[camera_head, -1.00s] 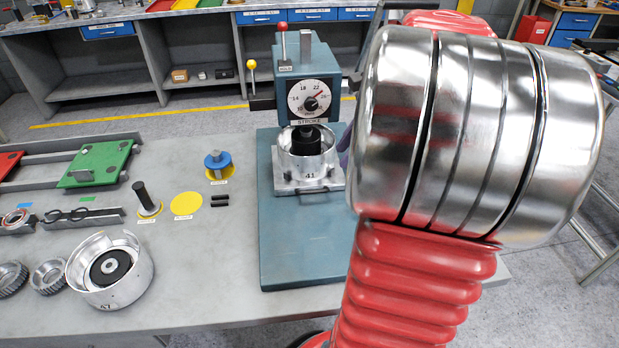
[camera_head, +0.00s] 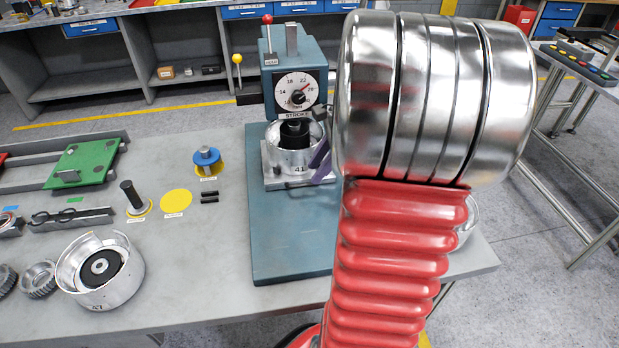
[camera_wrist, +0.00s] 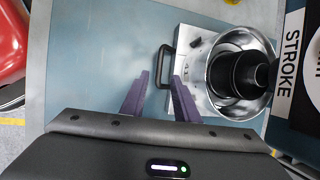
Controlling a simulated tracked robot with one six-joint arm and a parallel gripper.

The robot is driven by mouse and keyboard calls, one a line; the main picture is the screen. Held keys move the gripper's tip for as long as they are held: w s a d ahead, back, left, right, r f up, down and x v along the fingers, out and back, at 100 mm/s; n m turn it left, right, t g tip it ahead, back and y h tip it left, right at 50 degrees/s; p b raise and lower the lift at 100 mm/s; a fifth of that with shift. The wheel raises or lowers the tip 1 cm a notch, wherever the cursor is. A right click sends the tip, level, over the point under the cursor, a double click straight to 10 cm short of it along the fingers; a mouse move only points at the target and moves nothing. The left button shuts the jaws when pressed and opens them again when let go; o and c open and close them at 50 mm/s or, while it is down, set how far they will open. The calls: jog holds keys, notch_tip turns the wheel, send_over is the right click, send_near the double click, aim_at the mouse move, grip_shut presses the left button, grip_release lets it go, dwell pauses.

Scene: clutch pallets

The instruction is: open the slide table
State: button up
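The slide table (camera_head: 270,173) is a light metal plate at the foot of the blue press (camera_head: 297,90). A silver drum marked 41 (camera_head: 293,163) stands on it under the press head. In the wrist view the plate (camera_wrist: 186,42) has a dark bar handle (camera_wrist: 160,66) on its near edge. My gripper (camera_wrist: 161,78) is open, its two purple fingers apart, with the handle's lower end between or just beyond the tips. I cannot tell if they touch it. In the head view a purple finger (camera_head: 321,165) shows beside the drum; my arm hides the rest.
The press's blue base (camera_head: 290,235) is clear in front of the slide table. Left on the bench are another silver drum (camera_head: 100,278), a blue-topped part (camera_head: 207,160), a black pin (camera_head: 131,197) and a green plate (camera_head: 85,163). A red-handled lever (camera_head: 267,20) tops the press.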

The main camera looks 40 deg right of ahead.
aim_at(306, 184)
jog(key=shift+x, duration=2.2)
grip_shut()
jog(key=shift+d+r, duration=0.1)
jog(key=shift+a, duration=0.2)
